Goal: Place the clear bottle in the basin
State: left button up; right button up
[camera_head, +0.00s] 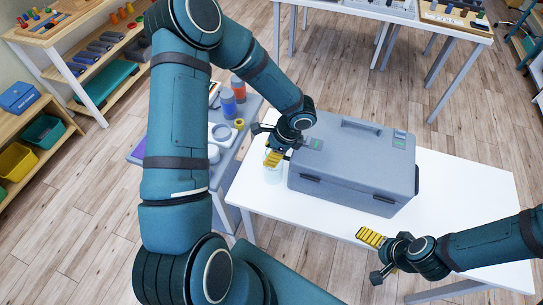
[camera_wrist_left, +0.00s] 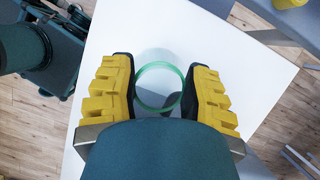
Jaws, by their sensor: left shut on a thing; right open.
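The clear bottle (camera_head: 273,174) is see-through and faint on the white table's left end, just left of the grey case. My left gripper (camera_head: 273,158) comes down over it from above. In the left wrist view the bottle's green-tinted round rim (camera_wrist_left: 160,87) sits between the yellow pads of my left gripper (camera_wrist_left: 160,92), which is shut on it. I cannot tell whether its base touches the table. My right gripper (camera_head: 371,238) is open and empty over the table's front right part. I cannot surely pick out the basin; a white round dish (camera_head: 222,133) shows on the grey cart.
A large grey case (camera_head: 352,170) fills the middle of the white table (camera_head: 455,188). The table is bare to its right. The grey cart (camera_head: 228,170) on the left holds blue and orange bottles (camera_head: 229,102) and a yellow roll. Shelves stand at the far left.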

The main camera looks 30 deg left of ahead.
pick_arm(q)
notch_tip(320, 180, up, 18)
jog(key=shift+f+p, duration=0.15)
jog(key=shift+p, duration=0.7)
jog(key=shift+s, duration=0.1)
